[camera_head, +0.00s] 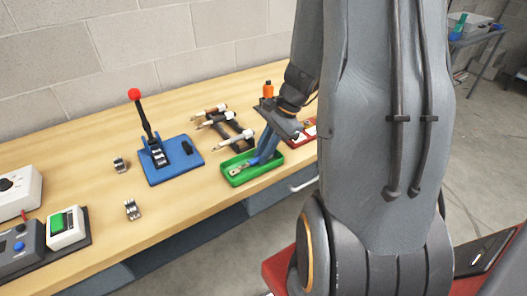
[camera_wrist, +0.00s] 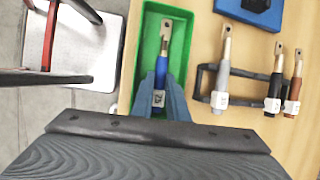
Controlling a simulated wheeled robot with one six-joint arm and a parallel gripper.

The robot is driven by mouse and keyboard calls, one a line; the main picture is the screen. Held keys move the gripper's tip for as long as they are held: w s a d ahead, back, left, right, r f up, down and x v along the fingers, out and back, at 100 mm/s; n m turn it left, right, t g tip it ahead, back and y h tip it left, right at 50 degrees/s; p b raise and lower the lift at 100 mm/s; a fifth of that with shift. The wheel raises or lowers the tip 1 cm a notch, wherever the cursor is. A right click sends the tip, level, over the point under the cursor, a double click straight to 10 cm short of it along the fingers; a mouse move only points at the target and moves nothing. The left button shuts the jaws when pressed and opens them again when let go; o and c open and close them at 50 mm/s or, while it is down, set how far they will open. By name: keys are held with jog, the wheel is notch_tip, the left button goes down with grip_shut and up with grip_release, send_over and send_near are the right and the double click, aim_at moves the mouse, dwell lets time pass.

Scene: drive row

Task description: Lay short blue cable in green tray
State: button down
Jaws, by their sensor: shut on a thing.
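My gripper (camera_wrist: 163,94) is shut on the short blue cable (camera_wrist: 160,83), which has a metal lug at its far end and a white label between my fingers. The cable points along the green tray (camera_wrist: 139,48) and lies within its outline in the wrist view. In the head view, the green tray (camera_head: 232,182) sits near the front edge of the bench, and my gripper (camera_head: 256,161) reaches down into it. The cable's lug (camera_head: 238,169) shows low inside the tray. I cannot tell whether the cable touches the tray floor.
A dark rack (camera_wrist: 205,82) holding several cables stands beside the tray. A blue-based lever press (camera_head: 172,163) with a red knob is to the left. Small metal clips (camera_head: 132,209) lie on the wooden bench (camera_head: 90,170). A red tray (camera_head: 302,136) is behind my gripper.

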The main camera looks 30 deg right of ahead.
jog(key=shift+f, duration=0.2)
jog(key=c, duration=1.6)
grip_release()
jog(key=shift+s, duration=0.1)
jog(key=shift+c, duration=0.2)
jog(key=w+v, duration=0.1)
jog(key=v, duration=0.7)
jog(key=shift+s+b, duration=0.35)
jog(key=shift+b, duration=0.1)
jog(key=s+a+n, duration=0.1)
jog(key=a+n, duration=0.1)
jog(key=a, duration=0.1)
jog(key=s+a+n+g+h, duration=0.1)
jog(key=a+n, duration=0.1)
jog(key=n, duration=0.1)
jog(key=s+a+n+h, duration=0.1)
jog(key=a+n, duration=0.1)
jog(key=a, duration=0.1)
jog(key=shift+a+f+n, duration=0.3)
jog(key=shift+f, duration=0.05)
jog(key=s+a+n+h, duration=0.2)
jog(key=s+a+n, duration=0.1)
jog(key=a+n, duration=0.4)
jog(key=shift+s+n+h, duration=0.3)
jog(key=shift+s+n, duration=0.05)
jog(key=shift+n, duration=1.05)
